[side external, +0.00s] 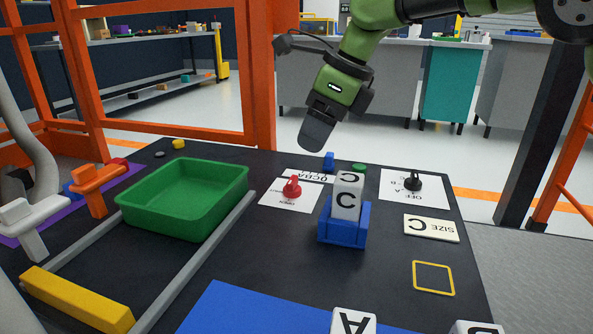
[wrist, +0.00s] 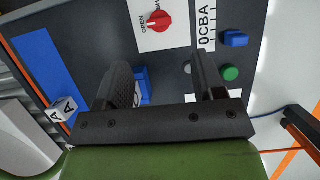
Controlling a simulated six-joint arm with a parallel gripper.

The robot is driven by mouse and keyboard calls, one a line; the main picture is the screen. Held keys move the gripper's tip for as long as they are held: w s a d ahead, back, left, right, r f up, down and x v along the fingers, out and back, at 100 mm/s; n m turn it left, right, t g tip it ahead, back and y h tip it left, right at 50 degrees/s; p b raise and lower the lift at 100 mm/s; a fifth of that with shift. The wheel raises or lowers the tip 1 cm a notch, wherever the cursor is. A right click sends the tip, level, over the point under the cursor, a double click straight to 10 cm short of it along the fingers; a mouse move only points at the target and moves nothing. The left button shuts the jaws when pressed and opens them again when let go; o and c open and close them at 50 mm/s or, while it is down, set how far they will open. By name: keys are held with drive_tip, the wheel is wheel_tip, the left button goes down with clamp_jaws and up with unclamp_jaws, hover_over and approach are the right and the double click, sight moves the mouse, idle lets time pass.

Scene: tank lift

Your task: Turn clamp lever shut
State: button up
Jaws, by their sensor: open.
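A red lever knob (side external: 292,187) stands on a white plate at the middle of the dark table. In the wrist view the red knob (wrist: 159,21) sits between the word OPEN and a partly hidden word starting with SH; I cannot tell exactly where it points. My gripper (side external: 316,138) hangs in the air above and behind the plate, apart from the knob. In the wrist view its two fingers (wrist: 163,78) are spread with nothing held between them. A blue holder (side external: 342,236) with a white C block (side external: 347,197) stands right of the knob.
A black OFF-A-B-C dial (side external: 413,182), a blue slider (side external: 328,160) and a green button (side external: 359,167) are near the far edge. A green tray (side external: 186,197) stands left. A SIZE C card (side external: 431,228) and yellow square outline (side external: 434,278) lie right.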

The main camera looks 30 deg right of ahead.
sight(293, 179)
drive_tip(key=x, duration=0.9)
drive_tip(key=c, duration=0.9)
drive_tip(key=shift+a+r+m+t+h, duration=0.1)
drive_tip(key=shift+m+t+h, duration=0.2)
drive_tip(key=shift+m, duration=0.85)
drive_tip(key=shift+m+t+h, duration=0.1)
drive_tip(key=shift+m+h, duration=0.3)
drive_tip(key=shift+m, duration=0.75)
drive_tip(key=o, duration=0.9)
drive_tip(key=v, duration=1)
